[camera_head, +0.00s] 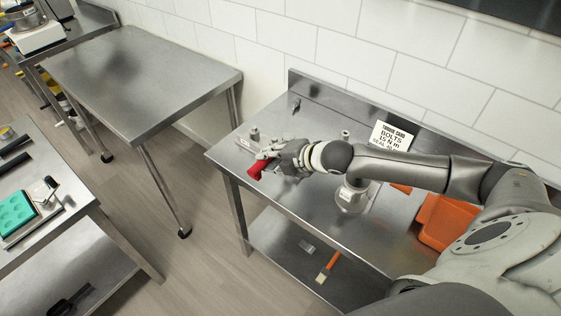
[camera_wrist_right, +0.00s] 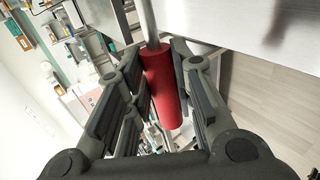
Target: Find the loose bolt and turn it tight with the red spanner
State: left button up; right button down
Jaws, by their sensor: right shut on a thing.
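The red spanner (camera_head: 258,168) shows its red handle at the left end of the steel workbench (camera_head: 300,205). My right gripper (camera_head: 275,157) is shut on this handle, near the bench's left edge. In the right wrist view the red handle (camera_wrist_right: 163,88) lies between the dark finger pads of my right gripper (camera_wrist_right: 163,65), and a bare metal shaft runs up out of view. The spanner's jaw is not clear. A small metal post (camera_head: 254,134) stands just behind the gripper; I cannot tell whether it is a bolt or which bolt is loose. My left gripper is out of view.
A white torque card (camera_head: 391,137) stands at the back of the bench. A metal fitting (camera_head: 351,196) stands below my forearm. An orange bin (camera_head: 447,222) is at the right. An empty steel table (camera_head: 140,80) stands to the left, and an orange-handled tool (camera_head: 328,268) lies on the lower shelf.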

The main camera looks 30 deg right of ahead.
jog(key=s+a+r+m+t+h+b, duration=0.1)
jog(key=a+r+m+h+b, duration=0.2)
jog(key=r, duration=0.4)
jog(key=s+a+r+b, duration=0.1)
jog(key=a+r+b, duration=0.2)
jog(key=a+r, duration=0.25)
jog(key=d+f+p, duration=0.1)
jog(key=f, duration=0.1)
jog(key=w+d+f+n+y+p, duration=0.1)
jog(key=f, duration=0.1)
jog(key=w+d+f+n+y+p, duration=0.1)
jog(key=f+p, duration=0.1)
jog(key=f, duration=0.1)
jog(key=shift+w+d+f+g, duration=0.1)
jog(key=shift+g, duration=0.3)
jog(key=s+d+f+n+y+p, duration=0.1)
jog(key=d+f+p, duration=0.2)
jog(key=d+f, duration=0.4)
jog(key=shift+d, duration=0.6)
jog(key=shift+s+d, duration=0.1)
jog(key=shift+f, duration=0.2)
